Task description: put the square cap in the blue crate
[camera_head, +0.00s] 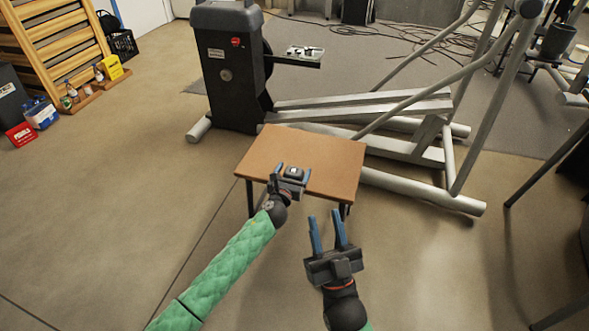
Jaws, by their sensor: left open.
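A small black square cap (294,172) with a light mark on top lies on the brown table (330,150), near its front edge. My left gripper (291,177) is open at the table's front edge. Its blue fingers are on either side of the cap or just short of it; I cannot tell whether they touch it. My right gripper (325,220) is open and empty, in front of the table.
A grey elliptical trainer (226,75) stands behind the table, its rails running along the right. A tray (305,59) with small parts is beside its tower. The left floor is mostly clear.

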